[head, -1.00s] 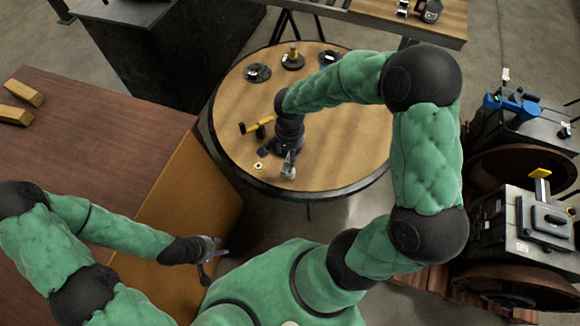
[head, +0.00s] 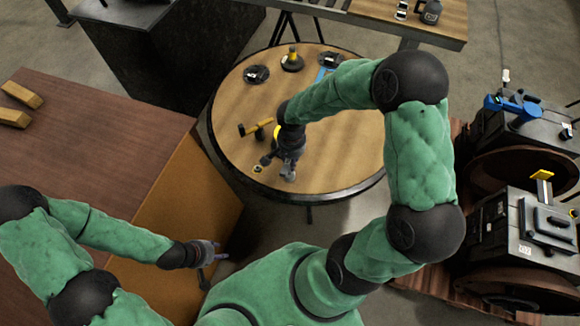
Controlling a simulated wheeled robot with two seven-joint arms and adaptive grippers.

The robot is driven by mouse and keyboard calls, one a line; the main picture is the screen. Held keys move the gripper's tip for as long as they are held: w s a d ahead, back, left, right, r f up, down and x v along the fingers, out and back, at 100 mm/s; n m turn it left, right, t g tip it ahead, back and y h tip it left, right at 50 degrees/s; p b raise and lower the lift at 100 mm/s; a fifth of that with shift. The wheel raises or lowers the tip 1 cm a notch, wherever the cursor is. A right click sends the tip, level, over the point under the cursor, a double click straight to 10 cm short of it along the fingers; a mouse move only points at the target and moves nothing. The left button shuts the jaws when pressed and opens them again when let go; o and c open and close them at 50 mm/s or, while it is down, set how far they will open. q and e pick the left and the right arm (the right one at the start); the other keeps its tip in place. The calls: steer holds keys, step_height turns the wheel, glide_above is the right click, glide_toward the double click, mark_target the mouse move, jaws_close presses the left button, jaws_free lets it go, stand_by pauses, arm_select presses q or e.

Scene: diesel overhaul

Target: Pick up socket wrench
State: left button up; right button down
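The round wooden table (head: 345,165) holds several small tools, and I cannot tell for sure which is the socket wrench. A yellow-and-black tool (head: 253,128) lies at the table's left, and its right part runs toward my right wrist. A small dark piece (head: 266,160) and a yellow ring-like piece (head: 257,169) lie near the front left edge. My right gripper (head: 289,172) points down over the front left of the table, right of these. Its fingers are small and blurred, so its opening is unclear. My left gripper (head: 212,253) is open and empty, beside the brown cabinet.
Black discs (head: 257,74), a yellow-topped black part (head: 292,60) and a blue item (head: 323,74) sit at the table's back. The brown cabinet (head: 90,140) with wooden blocks (head: 22,94) is at left. Machinery (head: 530,225) stands at right. The table's right side is clear.

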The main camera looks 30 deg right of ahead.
steer(key=shift+r, duration=0.1)
steer(key=shift+r, duration=0.55)
step_height(320, 180, up, 2)
steer(key=shift+r+p, duration=0.25)
steer(key=shift+p, duration=0.45)
steer(key=s+r+p, duration=0.1)
steer(key=s+r, duration=0.3)
steer(key=s, duration=0.3)
steer(key=s+a+r+p, duration=0.1)
steer(key=s+r+p, duration=0.1)
steer(key=s+r, duration=0.3)
steer(key=shift+s, duration=0.95)
steer(key=shift+a+r, duration=0.1)
steer(key=c, duration=1.8)
jaws_free()
jaws_close()
